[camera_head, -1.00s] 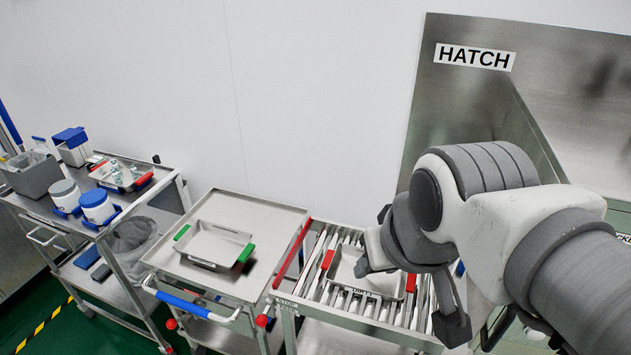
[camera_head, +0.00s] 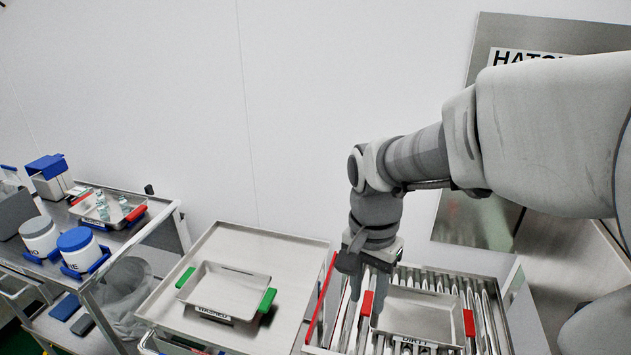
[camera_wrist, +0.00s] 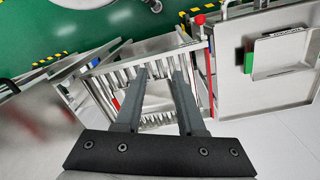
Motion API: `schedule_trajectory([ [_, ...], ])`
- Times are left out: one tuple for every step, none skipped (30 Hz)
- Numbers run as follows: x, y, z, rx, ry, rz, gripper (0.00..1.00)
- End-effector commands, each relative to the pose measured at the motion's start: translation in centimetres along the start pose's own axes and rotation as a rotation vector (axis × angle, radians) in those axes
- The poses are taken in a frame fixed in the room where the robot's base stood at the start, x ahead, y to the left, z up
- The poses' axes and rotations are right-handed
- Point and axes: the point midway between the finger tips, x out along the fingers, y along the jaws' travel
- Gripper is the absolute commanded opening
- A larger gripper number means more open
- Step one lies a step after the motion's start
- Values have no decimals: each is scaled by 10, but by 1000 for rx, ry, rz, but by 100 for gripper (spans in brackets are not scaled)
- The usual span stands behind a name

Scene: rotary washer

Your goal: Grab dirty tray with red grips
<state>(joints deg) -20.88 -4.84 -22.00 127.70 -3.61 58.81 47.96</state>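The dirty tray (camera_head: 425,308) is a shallow metal tray labelled "DIRTY", with a red grip on each side, lying on the roller rack at the lower right of the head view. Its left red grip (camera_head: 367,304) shows just beside my fingers; the right red grip (camera_head: 469,323) is clear. My gripper (camera_head: 354,288) points down at the tray's left side. In the wrist view my gripper (camera_wrist: 158,76) is open, with its two fingers apart and nothing clearly held between them. A small red patch (camera_wrist: 115,103) shows left of the fingers there; the tray is largely hidden.
A tray labelled "WASHED" with green grips (camera_head: 229,284) sits on the cart (camera_head: 255,243) to the left. The roller rack (camera_head: 490,308) has a red bar along its left side. Another cart at far left holds white tubs (camera_head: 75,240) and a red-gripped tray with bottles (camera_head: 107,207).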

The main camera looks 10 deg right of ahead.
Motion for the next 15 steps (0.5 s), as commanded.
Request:
schedule_trajectory([
  [26,-4,-5,60,-9,52,39],
  [35,-6,-8,101,-11,79,39],
  [48,-8,-12,154,-11,118,39],
  [57,-9,-15,195,-6,146,39],
  [66,-10,-18,234,-1,174,39],
  [78,-12,-22,288,12,212,39],
  [87,-12,-25,327,23,241,39],
  [96,-13,-28,366,37,269,39],
  [107,-14,-32,418,59,306,39],
  [115,-15,-36,458,79,332,39],
  [123,-16,-39,496,101,359,39],
  [134,-17,-43,546,132,393,39],
  [142,-18,-46,585,160,417,39],
  [149,-19,-49,620,189,439,39],
  [158,-20,-53,670,231,467,39],
])
